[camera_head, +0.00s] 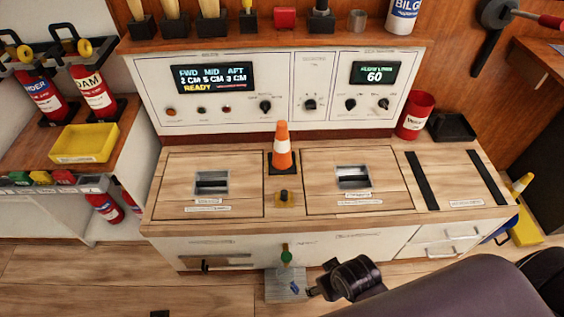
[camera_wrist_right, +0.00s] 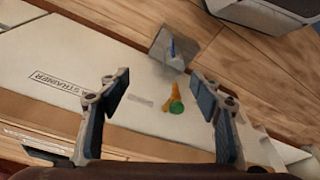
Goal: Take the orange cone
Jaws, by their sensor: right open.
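The orange cone (camera_head: 282,140) has a white band and a dark square base. It stands upright on the wooden counter (camera_head: 240,165), between two panels with recessed handles, at the foot of the display console. My right gripper (camera_head: 311,292) is low in front of the cabinet, below the counter edge and well apart from the cone. In the right wrist view its fingers (camera_wrist_right: 160,85) are spread with nothing held. The cone does not show in that view. My left gripper is not in view.
A green knob (camera_head: 286,257) on an orange-yellow stem is on the cabinet front near my right gripper; it also shows in the wrist view (camera_wrist_right: 177,106). A small yellow block (camera_head: 284,197) with a dark knob sits in front of the cone. A red bin (camera_head: 415,117) stands right.

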